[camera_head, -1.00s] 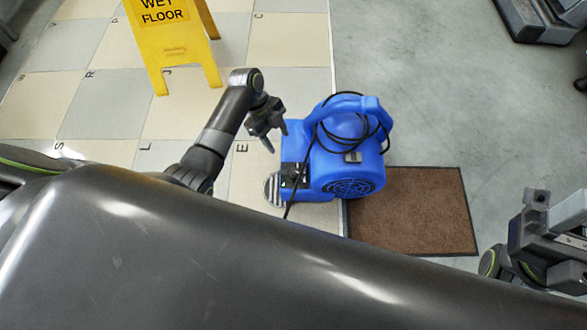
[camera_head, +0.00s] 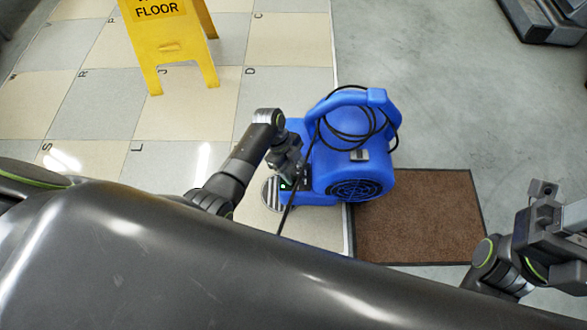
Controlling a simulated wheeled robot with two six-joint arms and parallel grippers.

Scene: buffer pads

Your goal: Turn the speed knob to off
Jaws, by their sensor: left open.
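The blue blower (camera_head: 350,155) stands on the floor where the tiles meet the brown mat, with a black cord coiled over its handle. Its dark control panel (camera_head: 289,184), with a small green light, is on its left side. The speed knob cannot be made out; my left gripper covers much of the panel. My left gripper (camera_head: 287,174) is open, pointing down right at the panel; whether it touches the knob I cannot tell. My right gripper (camera_head: 545,205) is at the right edge, away from the blower, and its fingers are not clear.
A yellow wet floor sign (camera_head: 170,45) stands on the tiles at the upper left. A brown mat (camera_head: 430,220) lies right of the blower. A dark object (camera_head: 545,20) is at the top right. Grey floor between is clear. The cord runs down past the panel.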

